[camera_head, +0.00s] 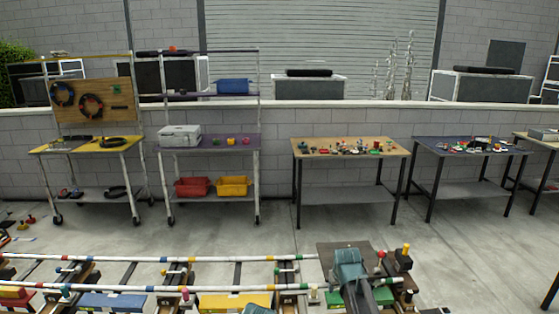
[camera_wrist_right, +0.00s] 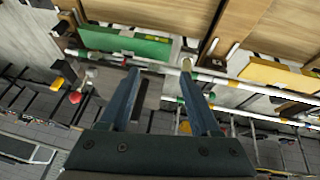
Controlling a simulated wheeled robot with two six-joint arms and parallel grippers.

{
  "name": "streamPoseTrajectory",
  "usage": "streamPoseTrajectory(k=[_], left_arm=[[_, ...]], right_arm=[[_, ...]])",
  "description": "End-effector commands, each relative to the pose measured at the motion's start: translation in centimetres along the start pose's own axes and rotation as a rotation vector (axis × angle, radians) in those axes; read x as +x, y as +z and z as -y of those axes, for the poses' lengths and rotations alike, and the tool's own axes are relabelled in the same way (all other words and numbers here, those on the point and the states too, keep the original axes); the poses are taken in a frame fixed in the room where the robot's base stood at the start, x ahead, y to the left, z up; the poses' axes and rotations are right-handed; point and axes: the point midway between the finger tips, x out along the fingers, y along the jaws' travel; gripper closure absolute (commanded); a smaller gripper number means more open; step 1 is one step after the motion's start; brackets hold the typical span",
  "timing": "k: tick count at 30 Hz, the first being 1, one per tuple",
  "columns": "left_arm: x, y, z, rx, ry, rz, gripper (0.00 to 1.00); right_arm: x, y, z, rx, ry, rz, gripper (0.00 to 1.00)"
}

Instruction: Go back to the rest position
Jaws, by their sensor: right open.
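My right gripper (camera_wrist_right: 161,72) shows in the right wrist view with its two blue-grey fingers spread apart. Nothing is between the fingers. Beyond the fingertips runs a white rail with coloured bands (camera_wrist_right: 225,80). A green box (camera_wrist_right: 125,42) and a yellow box (camera_wrist_right: 275,73) lie near it, beside wooden boards (camera_wrist_right: 270,25). In the head view, the truck's long white banded rails (camera_head: 150,259) cross the bottom of the picture.
A yellow-topped cart (camera_head: 90,145) and a shelf cart with red (camera_head: 192,187) and yellow bins (camera_head: 234,186) stand at the wall. A wooden-topped table (camera_head: 352,147) and a dark blue table (camera_head: 470,146) hold small parts. Open concrete floor (camera_head: 280,222) lies between.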

Motion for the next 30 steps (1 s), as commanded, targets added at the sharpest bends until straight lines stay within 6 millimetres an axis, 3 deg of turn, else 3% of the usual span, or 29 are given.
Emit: streamPoseTrajectory(k=[1,6,12,15,20,30], left_arm=[[0.0,0.0,0.0,0.000,0.000,0.000,0.50],[0.0,0.0,0.0,0.000,0.000,0.000,0.50],[0.0,0.0,0.0,0.000,0.000,0.000,0.50],[0.0,0.0,0.0,0.000,0.000,0.000,0.50],[0.0,0.0,0.0,0.000,0.000,0.000,0.50],[0.0,0.0,0.0,0.000,0.000,0.000,0.50]], right_arm=[[-1.4,3.1,3.0,-0.032,-0.022,0.045,0.36],[-5.4,11.9,10.3,-0.128,-0.074,0.217,0.36],[-9.6,20.5,14.8,-0.226,-0.097,0.381,0.36],[-11.0,23.0,15.8,-0.257,-0.098,0.432,0.36],[-11.9,24.7,16.3,-0.277,-0.097,0.469,0.36],[-11.9,24.7,16.3,-0.278,-0.097,0.472,0.36]])
